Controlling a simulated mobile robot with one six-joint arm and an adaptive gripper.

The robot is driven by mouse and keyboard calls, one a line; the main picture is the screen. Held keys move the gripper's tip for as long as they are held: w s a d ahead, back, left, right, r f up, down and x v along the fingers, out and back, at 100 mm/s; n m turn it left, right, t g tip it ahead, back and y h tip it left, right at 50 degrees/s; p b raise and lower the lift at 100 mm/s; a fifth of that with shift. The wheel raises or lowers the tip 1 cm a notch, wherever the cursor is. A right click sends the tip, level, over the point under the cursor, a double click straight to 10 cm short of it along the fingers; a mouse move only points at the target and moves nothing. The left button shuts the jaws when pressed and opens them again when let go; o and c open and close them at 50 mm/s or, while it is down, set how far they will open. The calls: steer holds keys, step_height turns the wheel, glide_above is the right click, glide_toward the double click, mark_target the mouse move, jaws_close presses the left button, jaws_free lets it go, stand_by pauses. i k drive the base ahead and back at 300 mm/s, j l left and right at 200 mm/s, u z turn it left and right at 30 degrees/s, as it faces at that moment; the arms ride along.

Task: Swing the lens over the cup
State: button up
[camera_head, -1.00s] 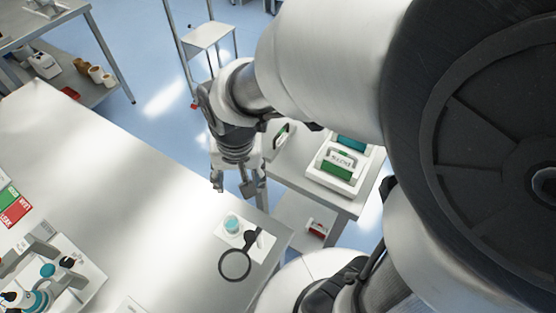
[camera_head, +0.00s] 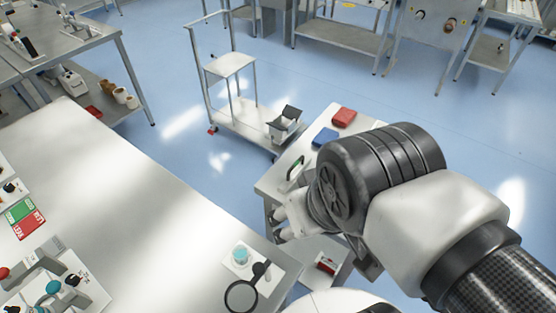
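The lens (camera_head: 241,297) is a round dark-rimmed magnifier on a short dark arm at the front right corner of the white table. Its pivot end (camera_head: 261,269) sits on a small white plate (camera_head: 231,266). The cup (camera_head: 241,255) is small with a teal top and stands on the same plate, behind the lens. The lens is in front of the cup, not above it. My gripper (camera_head: 283,222) is to the right of the cup, past the table edge, partly hidden by my wrist. I cannot tell its finger opening.
A side table (camera_head: 267,186) at the right holds a red box (camera_head: 344,117) and a blue item, partly behind my arm. A trolley (camera_head: 231,66) stands behind. The middle of the white table is clear.

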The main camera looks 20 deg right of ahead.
mark_target(250, 283)
steer(key=u, duration=0.9)
